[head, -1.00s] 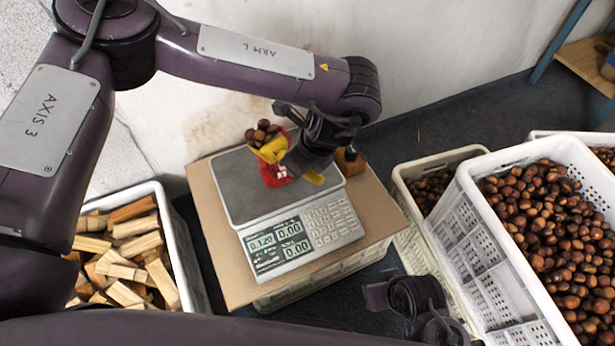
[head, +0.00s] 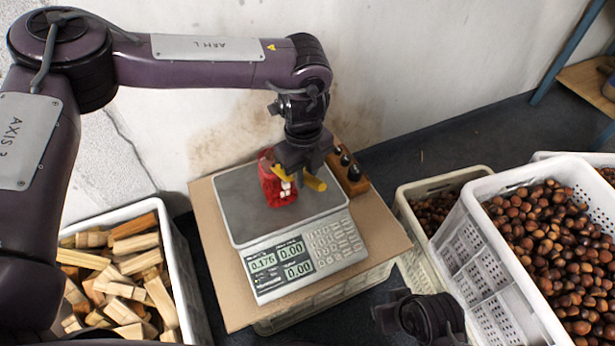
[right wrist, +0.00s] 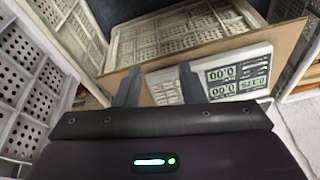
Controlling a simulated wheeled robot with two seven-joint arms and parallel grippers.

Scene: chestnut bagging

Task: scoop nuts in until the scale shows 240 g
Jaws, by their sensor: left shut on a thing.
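A red bag (head: 272,190) stands on the grey plate (head: 235,205) of the scale. The display (head: 278,262) appears to read 0.175 on its left, with 0.00 in the other fields. My left gripper (head: 300,172) is shut on the yellow scoop (head: 315,183) and holds it tilted at the bag's right side. The scoop's bowl is mostly hidden by the gripper, and I see no nuts in it. My right gripper (right wrist: 160,85) is open and empty in the right wrist view, in front of the scale (right wrist: 235,75).
A white crate (head: 478,265) full of chestnuts (head: 545,235) stands at the right, beside a lower cream crate (head: 415,190) with more nuts. A crate of wood pieces (head: 125,265) is at the left.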

